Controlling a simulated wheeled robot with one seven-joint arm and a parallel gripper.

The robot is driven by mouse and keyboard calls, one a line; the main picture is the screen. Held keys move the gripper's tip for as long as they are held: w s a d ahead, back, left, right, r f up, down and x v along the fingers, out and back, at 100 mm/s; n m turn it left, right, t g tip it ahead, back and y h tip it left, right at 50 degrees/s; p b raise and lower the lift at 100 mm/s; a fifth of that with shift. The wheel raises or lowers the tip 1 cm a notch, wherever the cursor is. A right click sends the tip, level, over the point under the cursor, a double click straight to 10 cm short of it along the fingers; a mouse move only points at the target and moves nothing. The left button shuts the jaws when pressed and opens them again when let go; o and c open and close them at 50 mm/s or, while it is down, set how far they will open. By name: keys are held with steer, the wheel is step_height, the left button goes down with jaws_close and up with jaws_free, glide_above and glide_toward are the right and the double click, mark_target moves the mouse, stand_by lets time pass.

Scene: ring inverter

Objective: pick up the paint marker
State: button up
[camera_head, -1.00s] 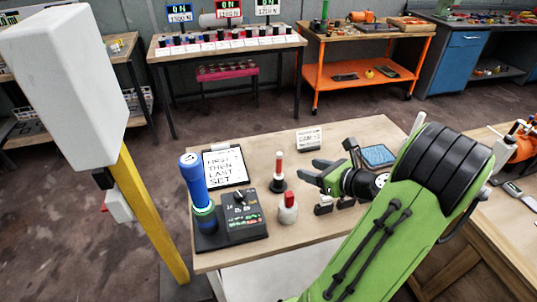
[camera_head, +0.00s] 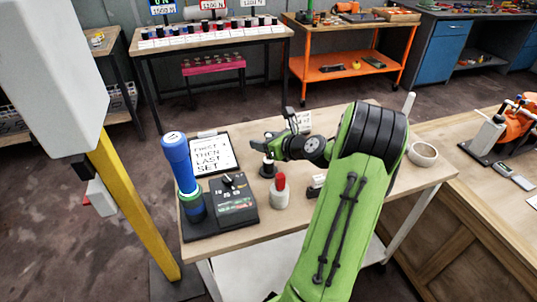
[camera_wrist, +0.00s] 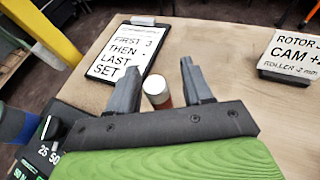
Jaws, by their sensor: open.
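The paint marker is seen nearly from above in the wrist view, a pale round top over an orange-red band (camera_wrist: 157,92). It stands upright in a black stand (camera_head: 268,170), which shows just below my gripper in the head view. My gripper (camera_wrist: 159,76) is open, with one dark finger on each side of the marker in the wrist view. I see gaps between the fingers and the marker. In the head view my gripper (camera_head: 264,141) hides the upper part of the marker. How deep the marker sits between the fingers cannot be told.
A white bottle with a red cap (camera_head: 280,192) stands close in front of the stand. Left are a black control box (camera_head: 232,207), a tall blue cylinder (camera_head: 178,160) and a clipboard (camera_head: 220,152). A cam sign (camera_wrist: 291,55) stands behind; a white bowl (camera_head: 423,154) is at right.

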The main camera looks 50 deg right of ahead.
steer(key=shift+r, duration=0.1)
steer(key=c, duration=0.8)
